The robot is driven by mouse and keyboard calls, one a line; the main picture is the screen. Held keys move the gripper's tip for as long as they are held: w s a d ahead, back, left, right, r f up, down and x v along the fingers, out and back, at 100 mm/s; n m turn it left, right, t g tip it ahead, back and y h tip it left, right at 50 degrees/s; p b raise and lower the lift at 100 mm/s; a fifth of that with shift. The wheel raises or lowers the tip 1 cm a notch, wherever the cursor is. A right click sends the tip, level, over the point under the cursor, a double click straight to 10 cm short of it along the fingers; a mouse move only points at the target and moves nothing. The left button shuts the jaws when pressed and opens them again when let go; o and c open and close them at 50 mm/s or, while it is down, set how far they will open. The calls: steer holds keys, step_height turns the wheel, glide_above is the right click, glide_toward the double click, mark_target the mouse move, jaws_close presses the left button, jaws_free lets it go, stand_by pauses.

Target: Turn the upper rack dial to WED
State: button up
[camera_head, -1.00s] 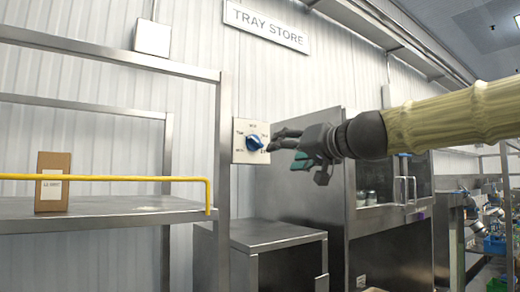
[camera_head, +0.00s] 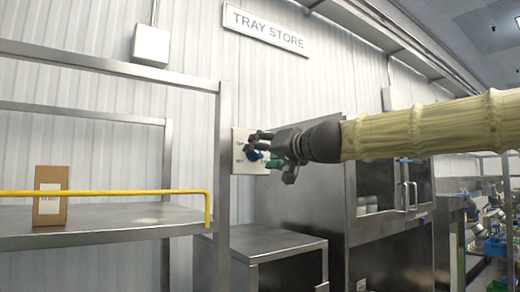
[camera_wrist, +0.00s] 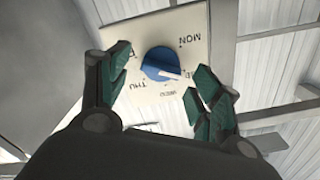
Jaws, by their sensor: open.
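The rack dial is a blue round knob (camera_wrist: 160,64) with a white pointer mark, on a pale square plate (camera_wrist: 145,20). In the wrist view the plate appears upside down, with MON and THU readable and other labels partly covered by my fingers. The white mark points right and slightly down, towards a label partly hidden by the right finger. In the head view the plate (camera_head: 239,164) is on the rack post and the knob (camera_head: 254,154) is mostly behind my fingers. My gripper (camera_head: 257,143) is open, with green-padded fingers either side of the knob; contact cannot be told.
A steel rack shelf (camera_head: 110,222) with a yellow rail (camera_head: 110,193) and a brown box (camera_head: 48,208) stands left. A low steel table (camera_head: 275,240) is below the dial, and a steel cabinet (camera_head: 300,205) stands right. A TRAY STORE sign (camera_head: 265,25) hangs above.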

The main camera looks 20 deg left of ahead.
steer(key=shift+w+a, duration=0.45)
steer(key=shift+a, duration=0.1)
steer(key=c, duration=1)
steer(key=shift+m, duration=0.3)
steer(key=m, duration=1.1)
